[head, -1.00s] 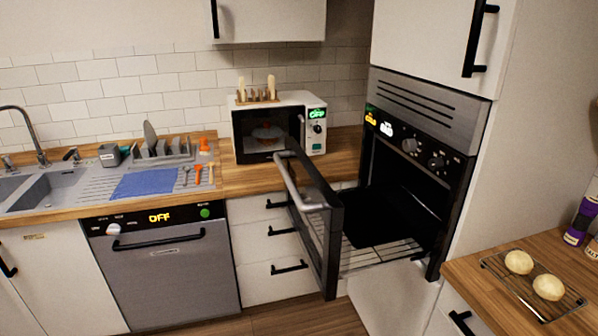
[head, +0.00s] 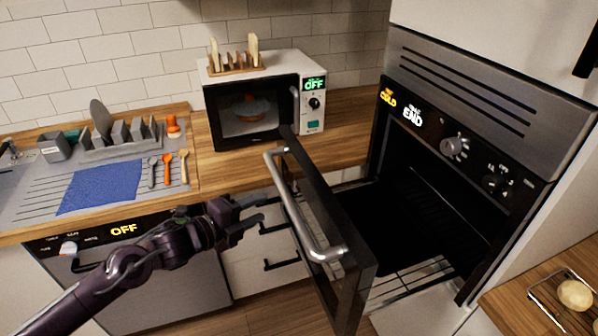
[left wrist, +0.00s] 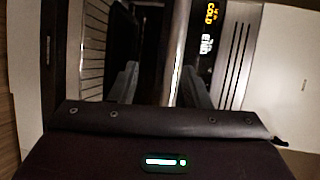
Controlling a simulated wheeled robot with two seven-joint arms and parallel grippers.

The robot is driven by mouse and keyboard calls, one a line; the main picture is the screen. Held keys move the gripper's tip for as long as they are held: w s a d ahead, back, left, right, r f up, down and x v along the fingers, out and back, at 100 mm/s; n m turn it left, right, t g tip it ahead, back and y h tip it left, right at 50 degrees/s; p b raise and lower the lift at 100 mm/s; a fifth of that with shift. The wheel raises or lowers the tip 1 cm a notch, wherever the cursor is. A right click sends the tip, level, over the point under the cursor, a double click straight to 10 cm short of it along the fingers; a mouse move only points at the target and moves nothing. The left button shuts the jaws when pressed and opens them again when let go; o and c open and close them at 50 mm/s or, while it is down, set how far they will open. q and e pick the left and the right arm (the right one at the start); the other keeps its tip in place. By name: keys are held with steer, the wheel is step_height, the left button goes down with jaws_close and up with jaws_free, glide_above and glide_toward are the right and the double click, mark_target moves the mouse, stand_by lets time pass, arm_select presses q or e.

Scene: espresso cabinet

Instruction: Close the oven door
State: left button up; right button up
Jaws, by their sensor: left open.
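The oven (head: 455,150) is built into the tall cabinet at the right in the head view. In the left wrist view the fingers (left wrist: 160,85) lie on either side of the bar's lower part. I cannot tell whether they touch it. My right gripper is not in view.
A wire rack (head: 410,280) sticks out at the oven's bottom. A white microwave (head: 265,105) stands on the counter behind the door. Drawers (head: 285,245) and a dishwasher (head: 190,275) lie below. A rack with a bun (head: 572,296) is on the right counter.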

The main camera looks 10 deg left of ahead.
mark_target(286, 196)
arm_select(q)
steer(key=d+r, duration=0.1)
steer(key=w+d+r+m+p, duration=0.1)
steer(key=d, duration=0.1)
steer(key=shift+r+h, duration=0.1)
steer(key=shift+h, duration=0.3)
steer(key=p+x, duration=0.1)
steer(key=x, duration=0.1)
steer(key=shift+w+d, duration=0.1)
steer(key=shift+w, duration=0.2)
steer(key=shift+w+d+f+p, duration=0.2)
steer(key=shift+w+d+f, duration=0.1)
steer(key=shift+w, duration=0.3)
steer(key=shift+w+d+f+p, duration=0.2)
steer(key=shift+w+d+f, duration=0.15)
steer(key=shift+w, duration=0.25)
steer(key=shift+f, duration=0.1)
steer(key=c, duration=0.7)
jaws_close()
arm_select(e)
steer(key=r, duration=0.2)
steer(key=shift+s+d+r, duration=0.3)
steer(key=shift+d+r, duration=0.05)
